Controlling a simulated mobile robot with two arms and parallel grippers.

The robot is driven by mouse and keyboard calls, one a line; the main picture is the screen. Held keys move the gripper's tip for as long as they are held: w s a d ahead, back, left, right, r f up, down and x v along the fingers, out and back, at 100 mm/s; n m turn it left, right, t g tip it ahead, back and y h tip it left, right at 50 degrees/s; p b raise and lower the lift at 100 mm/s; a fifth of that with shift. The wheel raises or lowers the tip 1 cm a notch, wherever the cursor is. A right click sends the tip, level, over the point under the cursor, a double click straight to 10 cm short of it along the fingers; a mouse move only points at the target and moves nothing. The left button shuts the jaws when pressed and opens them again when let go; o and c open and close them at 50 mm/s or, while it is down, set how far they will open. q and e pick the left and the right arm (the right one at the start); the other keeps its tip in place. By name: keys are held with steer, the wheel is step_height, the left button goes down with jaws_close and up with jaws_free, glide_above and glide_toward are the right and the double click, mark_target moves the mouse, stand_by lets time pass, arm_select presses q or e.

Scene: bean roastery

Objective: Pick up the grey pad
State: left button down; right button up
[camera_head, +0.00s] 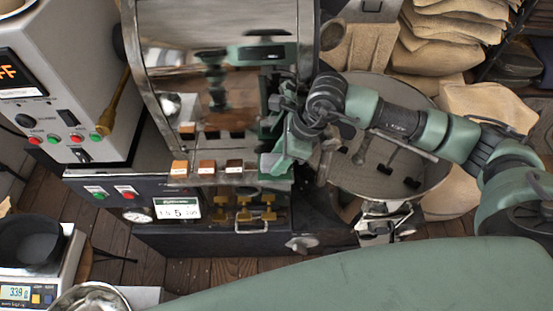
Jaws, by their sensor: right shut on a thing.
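My right gripper (280,155) reaches in from the right, at the right end of the ledge on the front of the shiny roasting machine (160,60). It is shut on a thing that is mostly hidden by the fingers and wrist. My left gripper is not in view.
An orange block (179,167), a brown block (206,167) and a dark block (234,166) stand on the ledge left of my gripper. A round cooling tray (405,150) lies under my right arm. Sacks (440,50) are behind. A scale (30,292) stands lower left.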

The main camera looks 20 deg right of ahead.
step_height(320, 180, up, 20)
steer(key=b, duration=0.3)
steer(key=shift+b, duration=0.35)
steer(key=o, duration=0.6)
steer(key=c, duration=0.5)
steer(key=shift+o, duration=0.2)
